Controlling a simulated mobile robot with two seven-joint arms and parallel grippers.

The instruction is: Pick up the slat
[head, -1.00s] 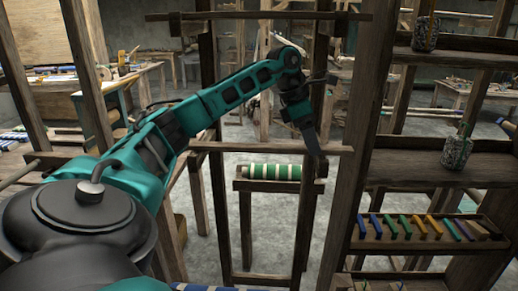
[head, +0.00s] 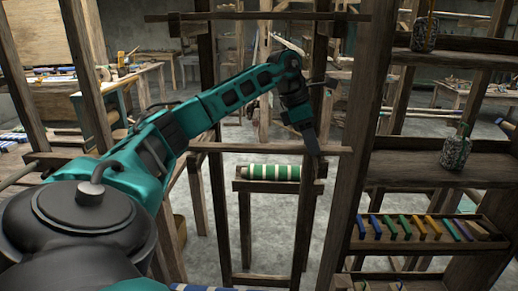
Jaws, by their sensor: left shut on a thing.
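The slat (head: 250,148) looks like a long, thin, brown wooden bar. It lies level across the loom frame, in the middle of the head view. My left gripper (head: 314,148) reaches down onto the slat near its right end, and its dark fingers overlap the bar there. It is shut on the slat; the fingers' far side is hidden. The slat shows no clear gap from the loom's posts, so I cannot tell whether it is lifted. My right gripper is not in view.
A green-and-white striped roll (head: 270,172) sits on the loom just below the slat. Loom posts (head: 210,90) stand close around my left arm.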

